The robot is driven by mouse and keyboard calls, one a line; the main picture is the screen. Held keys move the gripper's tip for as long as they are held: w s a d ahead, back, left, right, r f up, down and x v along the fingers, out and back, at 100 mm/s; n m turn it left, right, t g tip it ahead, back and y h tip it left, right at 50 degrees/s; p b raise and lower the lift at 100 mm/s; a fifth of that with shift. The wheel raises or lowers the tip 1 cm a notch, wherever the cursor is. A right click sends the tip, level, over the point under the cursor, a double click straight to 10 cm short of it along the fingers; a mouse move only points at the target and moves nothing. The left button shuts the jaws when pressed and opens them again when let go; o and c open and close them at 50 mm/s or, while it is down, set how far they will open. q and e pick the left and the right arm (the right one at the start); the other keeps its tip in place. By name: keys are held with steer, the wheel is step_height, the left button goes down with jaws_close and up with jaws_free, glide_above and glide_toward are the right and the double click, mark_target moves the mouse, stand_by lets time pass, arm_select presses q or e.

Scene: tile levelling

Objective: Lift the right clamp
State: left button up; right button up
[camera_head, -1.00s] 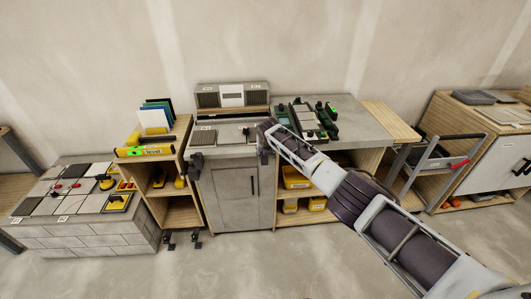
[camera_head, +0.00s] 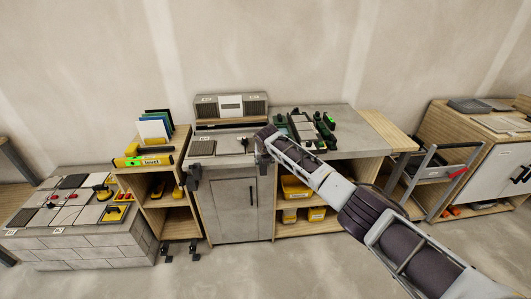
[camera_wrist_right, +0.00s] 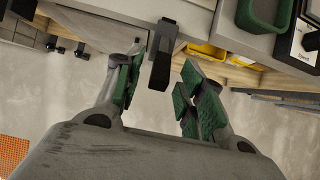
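The right clamp (camera_head: 262,166) is a dark clamp on the front edge of the grey worktop (camera_head: 350,135). In the right wrist view its dark bar (camera_wrist_right: 164,45) hangs between the green finger pads of my right gripper (camera_wrist_right: 160,70). The gripper is open, with a visible gap on both sides of the bar. In the head view my right arm reaches in from the lower right, and its dark end is just above the clamp; the fingers are hard to make out there. A similar left clamp (camera_head: 194,178) sits at the worktop's left. My left gripper is not in view.
Green-and-black tools (camera_head: 325,130) lie on the worktop, with a grey box unit (camera_head: 231,105) behind. Yellow bins (camera_head: 295,188) are on the shelf below. A yellow level (camera_head: 142,161) lies on the left shelf unit, beside a tiled block (camera_head: 80,245). A cart (camera_head: 435,170) stands at right.

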steer(key=v, duration=0.9)
stand_by(0.5)
steer(key=shift+s+r, duration=0.1)
steer(key=shift+r, duration=0.05)
stand_by(0.4)
